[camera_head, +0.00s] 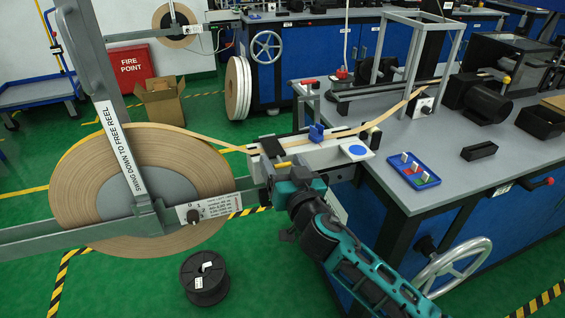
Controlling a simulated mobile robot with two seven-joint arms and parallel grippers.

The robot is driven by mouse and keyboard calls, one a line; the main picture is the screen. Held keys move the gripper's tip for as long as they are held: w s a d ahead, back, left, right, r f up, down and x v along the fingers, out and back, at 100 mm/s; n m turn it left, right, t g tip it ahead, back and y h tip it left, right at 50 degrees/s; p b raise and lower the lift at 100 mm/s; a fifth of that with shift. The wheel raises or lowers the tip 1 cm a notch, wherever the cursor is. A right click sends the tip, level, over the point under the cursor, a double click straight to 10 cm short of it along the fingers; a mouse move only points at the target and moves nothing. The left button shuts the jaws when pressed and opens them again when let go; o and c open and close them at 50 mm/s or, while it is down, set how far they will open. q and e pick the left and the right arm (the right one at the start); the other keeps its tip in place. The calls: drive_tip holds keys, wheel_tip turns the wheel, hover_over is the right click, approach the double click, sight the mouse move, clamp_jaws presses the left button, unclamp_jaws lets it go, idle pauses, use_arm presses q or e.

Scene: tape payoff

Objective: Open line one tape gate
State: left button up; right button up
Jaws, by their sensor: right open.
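A large reel of tan tape (88,178) stands at the left behind a grey upright arm labelled "SWING DOWN TO FREE REEL" (121,150). Its tape (215,139) runs right onto a light guide track (340,150) at the table edge. On the track are a black block (272,148), a small yellow tab (284,164) and a blue clamp-like part (316,132). I cannot tell which part is the gate. My right gripper (267,172) is open at the track's near left end, just below the black block and close to the yellow tab; contact is unclear. My left gripper is not in view.
A blue tray (414,181) with small pieces and a black block (479,151) lie on the grey tabletop (440,135). A handwheel (455,265) sticks out below the table edge. A black spool (205,279) lies on the green floor. A cardboard box (160,103) stands behind the reel.

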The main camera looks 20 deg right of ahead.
drive_tip(key=shift+w, duration=0.25)
drive_tip(key=shift+c, duration=0.5)
clamp_jaws()
